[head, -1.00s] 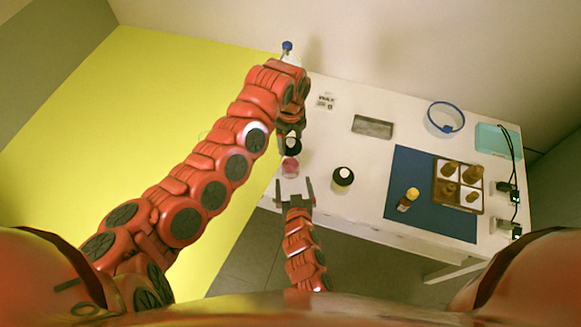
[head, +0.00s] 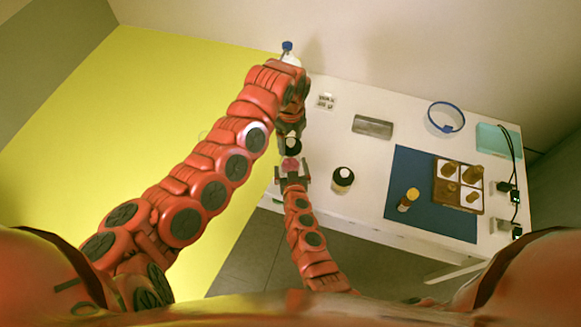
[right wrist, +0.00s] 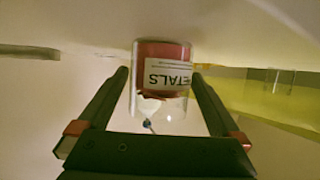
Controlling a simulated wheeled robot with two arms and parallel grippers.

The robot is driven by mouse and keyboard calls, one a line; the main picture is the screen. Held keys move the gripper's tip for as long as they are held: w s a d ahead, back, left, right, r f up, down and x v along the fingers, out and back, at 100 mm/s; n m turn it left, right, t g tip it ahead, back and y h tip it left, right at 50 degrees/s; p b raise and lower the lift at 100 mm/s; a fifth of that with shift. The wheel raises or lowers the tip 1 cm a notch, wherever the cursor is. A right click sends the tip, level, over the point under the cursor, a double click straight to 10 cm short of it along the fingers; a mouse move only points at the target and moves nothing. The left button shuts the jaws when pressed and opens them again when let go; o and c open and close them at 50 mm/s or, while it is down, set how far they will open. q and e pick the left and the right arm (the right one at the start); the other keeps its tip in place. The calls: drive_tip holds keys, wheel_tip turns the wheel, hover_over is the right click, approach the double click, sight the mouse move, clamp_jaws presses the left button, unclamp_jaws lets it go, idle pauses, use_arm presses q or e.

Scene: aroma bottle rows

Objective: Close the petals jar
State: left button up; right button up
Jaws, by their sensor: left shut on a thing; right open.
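The petals jar (head: 291,165) is a clear jar with pink-red contents near the left end of the white table. In the right wrist view the jar (right wrist: 165,52) shows upside down, its label reading "ETALS". My right gripper (head: 292,178) is open, and in the wrist view its fingers (right wrist: 160,76) lie on either side of the jar; contact cannot be told. My left gripper (head: 291,130) is shut on a black lid with a pale top (head: 293,146), just behind the jar in the head view. The left fingertips are partly hidden by the arm.
A black-topped jar (head: 343,177) stands to the right. Farther right are a blue mat (head: 440,224), an amber bottle (head: 408,200) and a compartment tray (head: 470,210). A blue-capped bottle (head: 288,50) stands behind my left arm. The middle of the table (head: 375,160) is mostly clear.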

drive_tip(key=shift+c, duration=0.3)
clamp_jaws()
use_arm(q)
hover_over(290, 165)
drive_tip(key=shift+w+d+f, duration=0.1)
drive_tip(key=shift+f, duration=2.3)
drive_tip(key=shift+f, duration=0.9)
drive_tip(key=shift+f, duration=0.55)
drive_tip(key=o, duration=1.3)
